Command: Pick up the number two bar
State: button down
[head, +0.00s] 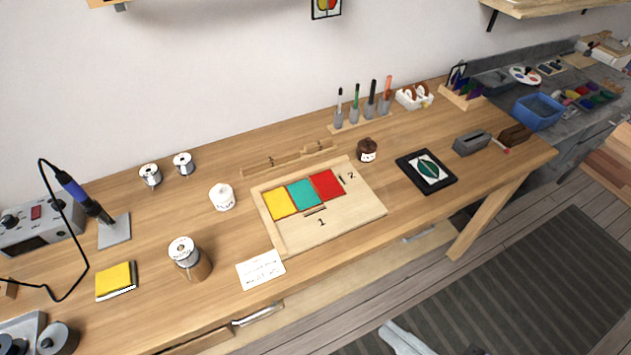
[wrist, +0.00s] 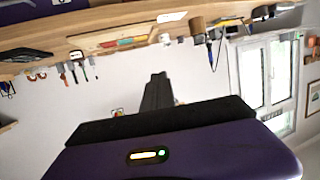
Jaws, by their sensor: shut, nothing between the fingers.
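The board also shows upside down in the wrist view (wrist: 84,44). My gripper (wrist: 158,76) is shut and empty, well away from the table. It is not seen in the head view.
A brown jar (head: 367,151) stands right of the strip, and a pen rack (head: 360,120) behind it. A white jar (head: 222,197) stands left of the board. A card (head: 261,269) lies in front. A black-framed picture (head: 427,172) lies to the right.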

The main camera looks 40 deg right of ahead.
aim_at(318, 145)
jog(key=i+j+z, duration=0.2)
jog(key=j+z, duration=0.2)
jog(key=i+j+z, duration=0.2)
jog(key=j+z, duration=0.15)
jog(key=i+j+z, duration=0.1)
jog(key=j+z, duration=0.3)
